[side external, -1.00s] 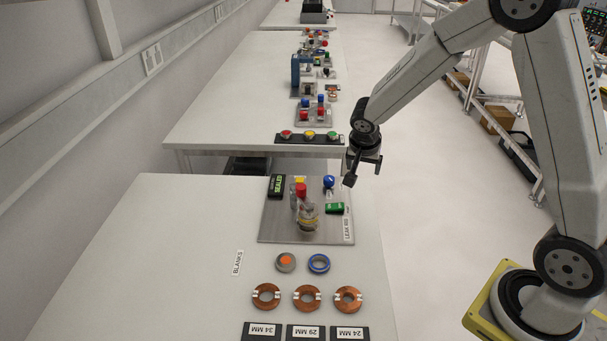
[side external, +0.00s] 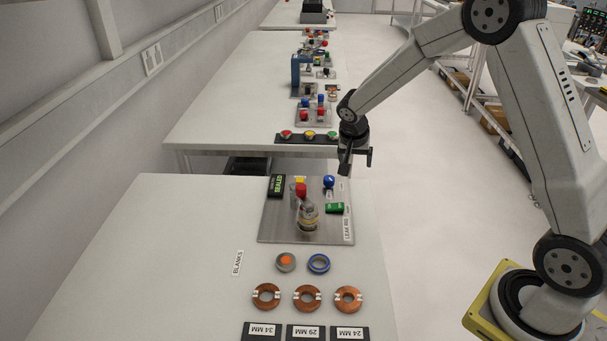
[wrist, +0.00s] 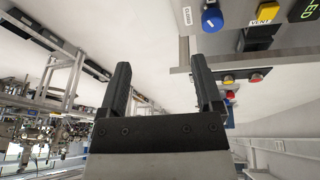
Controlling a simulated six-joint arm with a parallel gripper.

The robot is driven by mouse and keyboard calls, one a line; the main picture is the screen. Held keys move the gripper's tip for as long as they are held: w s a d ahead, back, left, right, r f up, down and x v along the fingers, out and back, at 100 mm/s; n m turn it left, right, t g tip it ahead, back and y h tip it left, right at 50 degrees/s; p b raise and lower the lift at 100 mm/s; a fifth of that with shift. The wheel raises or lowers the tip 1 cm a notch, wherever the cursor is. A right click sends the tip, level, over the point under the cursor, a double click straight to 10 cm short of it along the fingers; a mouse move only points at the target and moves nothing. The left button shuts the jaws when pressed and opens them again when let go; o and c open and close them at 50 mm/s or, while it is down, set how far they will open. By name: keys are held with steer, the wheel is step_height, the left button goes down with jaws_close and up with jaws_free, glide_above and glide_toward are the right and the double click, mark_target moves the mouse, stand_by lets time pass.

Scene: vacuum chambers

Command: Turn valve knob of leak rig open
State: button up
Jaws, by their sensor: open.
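The leak rig (side external: 275,226) is a grey metal plate on the near table. It carries a red knob (side external: 301,189) above a clear and brassy body, and a blue knob (side external: 329,181) at the back right. Which one is the valve knob is not labelled readably. The blue knob, with a white mark on top, also shows in the wrist view (wrist: 211,18) at the top. My gripper (side external: 357,164) is open and empty, above and behind the rig's back right corner, apart from the blue knob. Its two dark fingers (wrist: 160,64) show in the wrist view with nothing between them.
Blanks and copper rings (side external: 307,298) lie in front. A button strip (side external: 309,138) is on the far table. The near table's left is clear.

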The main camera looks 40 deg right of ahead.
mark_target(329, 178)
steer(key=w+f+n+y, duration=0.1)
steer(key=w, duration=0.1)
steer(key=w+d+f+n+y, duration=0.1)
steer(key=w, duration=0.2)
steer(key=w+f+n+g+y, duration=0.1)
steer(key=w+f+n, duration=0.1)
steer(key=w, duration=0.1)
steer(key=shift+w+d, duration=0.25)
steer(key=shift+w+f+n+y, duration=0.2)
steer(key=shift+w+n+y, duration=0.15)
steer(key=shift+w, duration=0.25)
steer(key=shift+f, duration=0.1)
steer(key=shift+f, duration=3.85)
steer(key=shift+c, duration=0.3)
steer(key=shift+a, duration=0.1)
jaws_close()
